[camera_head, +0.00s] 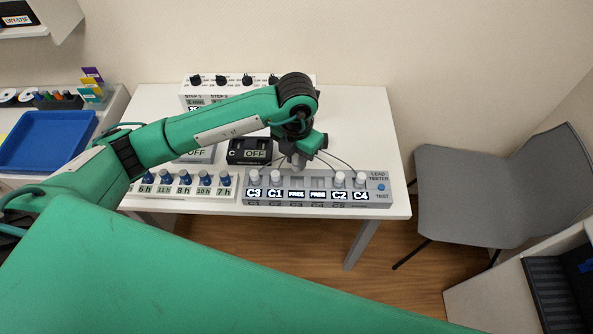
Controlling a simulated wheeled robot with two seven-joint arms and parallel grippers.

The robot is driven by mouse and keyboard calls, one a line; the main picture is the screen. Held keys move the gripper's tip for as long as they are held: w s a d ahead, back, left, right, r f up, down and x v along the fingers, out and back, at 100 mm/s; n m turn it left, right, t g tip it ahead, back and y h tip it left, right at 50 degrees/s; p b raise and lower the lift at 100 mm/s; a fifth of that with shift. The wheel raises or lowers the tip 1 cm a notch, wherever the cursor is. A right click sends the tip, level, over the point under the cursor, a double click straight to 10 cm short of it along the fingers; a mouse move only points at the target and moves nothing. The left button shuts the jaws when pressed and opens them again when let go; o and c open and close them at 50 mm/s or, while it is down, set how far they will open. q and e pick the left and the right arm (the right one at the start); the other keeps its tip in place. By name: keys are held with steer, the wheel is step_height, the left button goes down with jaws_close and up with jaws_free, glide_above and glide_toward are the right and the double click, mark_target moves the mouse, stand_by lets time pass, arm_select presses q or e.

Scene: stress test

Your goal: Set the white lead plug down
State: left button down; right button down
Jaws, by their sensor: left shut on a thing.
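My left gripper (295,161) hangs over the back edge of the grey lead tester (380,198), roughly above its middle. It is shut on a small pale thing, apparently the white lead plug, which is mostly hidden by the gripper; I cannot tell whether it touches the tester. White plugs stand in the tester at C3 (254,177), C1 (275,177), C2 (339,178) and C4 (361,180). The two middle places are labelled FREE. Thin dark leads curve right of the gripper. My right gripper is not in view.
A rack (152,193) of blue-topped pieces stands left of the tester. Behind are a dark box reading OFF (238,151) and a white panel with black knobs (259,80). The white table (368,125) is clear at back right. A grey chair (470,185) stands right.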

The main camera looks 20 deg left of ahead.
mark_target(297, 165)
arm_select(q)
step_height(297, 165, down, 3)
steer(key=shift+f, duration=0.15)
step_height(297, 165, down, 4)
steer(key=shift+p, duration=0.7)
steer(key=shift+f, duration=0.2)
steer(key=shift+f, duration=0.1)
steer(key=c, duration=1.3)
jaws_free()
steer(key=shift+o, duration=0.2)
